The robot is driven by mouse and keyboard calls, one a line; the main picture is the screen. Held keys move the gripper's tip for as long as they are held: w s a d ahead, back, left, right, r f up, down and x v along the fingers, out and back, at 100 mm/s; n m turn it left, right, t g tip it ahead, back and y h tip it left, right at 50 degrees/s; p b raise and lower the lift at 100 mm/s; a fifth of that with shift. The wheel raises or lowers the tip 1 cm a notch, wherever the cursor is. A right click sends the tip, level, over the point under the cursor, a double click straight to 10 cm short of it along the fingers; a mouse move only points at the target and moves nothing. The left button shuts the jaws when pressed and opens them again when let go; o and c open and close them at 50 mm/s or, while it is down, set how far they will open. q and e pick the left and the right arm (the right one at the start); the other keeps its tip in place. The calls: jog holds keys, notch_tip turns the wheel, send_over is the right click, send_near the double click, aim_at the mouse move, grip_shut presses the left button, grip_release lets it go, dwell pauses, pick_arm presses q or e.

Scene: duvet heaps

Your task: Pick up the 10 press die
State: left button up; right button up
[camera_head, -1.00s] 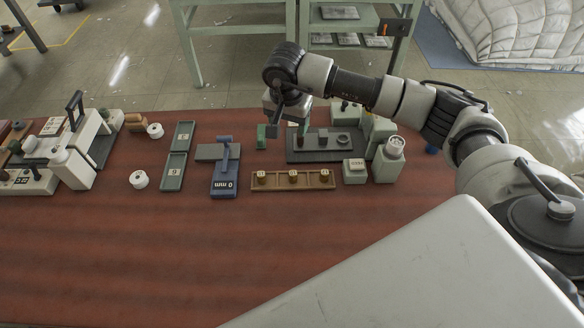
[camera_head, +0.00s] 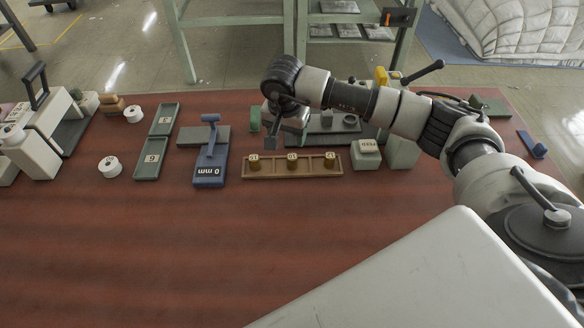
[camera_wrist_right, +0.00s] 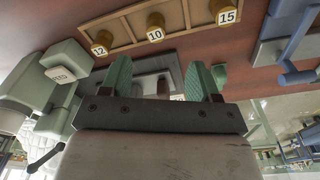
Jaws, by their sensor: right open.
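A long brown wooden tray (camera_head: 311,174) holds three brass dies in a row. In the right wrist view their labels read 12 (camera_wrist_right: 102,39), 10 (camera_wrist_right: 156,26) and 15 (camera_wrist_right: 223,10). The 10 press die is the middle one, and it also shows in the head view (camera_head: 292,160). My right gripper (camera_head: 274,142) is just behind the tray's left part in the head view. My left gripper is not in view.
A blue gauge marked 0 mm (camera_head: 209,172) stands left of the tray, beside green trays (camera_head: 151,158). A pale labelled block (camera_head: 366,154) stands close to its right. A dark plate (camera_head: 343,137) lies behind. The red table's front is largely clear.

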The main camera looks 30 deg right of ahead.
send_over(292, 156)
jog(key=a, duration=0.1)
jog(key=f, duration=0.4)
jog(key=shift+s+f, duration=0.2)
jog(key=shift+f, duration=0.05)
jog(key=shift+w+d+f+p, duration=0.15)
jog(key=shift+f+p, duration=0.15)
jog(key=shift+f, duration=0.6)
jog(key=shift+s+d+f+p, duration=0.1)
jog(key=shift+d+f+p, duration=0.15)
jog(key=shift+f, duration=0.7)
jog(key=shift+w+d+f+p, duration=0.1)
jog(key=shift+f+p, duration=0.25)
jog(key=shift+f, duration=0.55)
jog(key=shift+c, duration=0.3)
jog(key=c, duration=1)
jog(key=shift+r, duration=0.2)
jog(key=shift+c, duration=0.2)
